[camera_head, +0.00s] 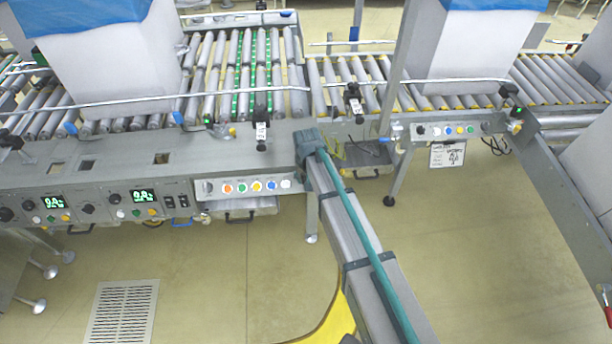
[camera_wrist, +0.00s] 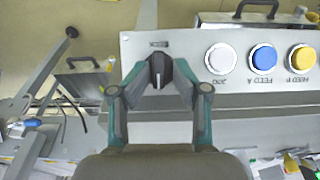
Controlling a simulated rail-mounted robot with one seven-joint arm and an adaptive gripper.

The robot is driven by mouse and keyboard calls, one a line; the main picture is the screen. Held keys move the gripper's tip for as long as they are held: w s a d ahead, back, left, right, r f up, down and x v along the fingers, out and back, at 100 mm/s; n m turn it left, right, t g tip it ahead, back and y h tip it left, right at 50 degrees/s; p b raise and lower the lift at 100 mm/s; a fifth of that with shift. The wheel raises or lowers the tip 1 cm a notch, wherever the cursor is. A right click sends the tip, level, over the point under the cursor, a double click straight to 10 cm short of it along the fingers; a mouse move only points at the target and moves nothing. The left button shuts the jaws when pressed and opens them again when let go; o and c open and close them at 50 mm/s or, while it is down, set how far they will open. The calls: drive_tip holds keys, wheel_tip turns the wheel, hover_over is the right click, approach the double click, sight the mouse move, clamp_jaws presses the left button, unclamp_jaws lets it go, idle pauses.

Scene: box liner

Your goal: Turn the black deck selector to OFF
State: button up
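The black deck selector (camera_wrist: 160,70) is a knob on the pale panel in the wrist view, with a white line along it toward the bottom of that picture. A small label above it is too small to read. My gripper (camera_wrist: 160,78) has its fingers on the left and right of the selector, the tips close against its sides with no clear gap. In the head view my gripper (camera_head: 308,146) is at the right end of the button panel (camera_head: 240,204), and the selector is hidden behind it.
Beside the selector are a white button (camera_wrist: 221,58), a blue button (camera_wrist: 263,58) and a yellow button (camera_wrist: 301,58). Another control panel (camera_head: 110,197) with green displays lies left. Roller conveyors (camera_head: 240,75) carry large boxes (camera_head: 115,60) behind. The floor in front is mostly open.

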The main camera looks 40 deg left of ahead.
drive_tip(key=shift+w+r, duration=0.15)
drive_tip(key=shift+r, duration=0.2)
wheel_tip(320, 180, up, 11)
drive_tip(key=s+d, duration=0.1)
drive_tip(key=shift+s+d+r, duration=0.15)
drive_tip(key=shift+s+r, duration=0.05)
drive_tip(key=shift+s, duration=0.1)
idle(0.6)
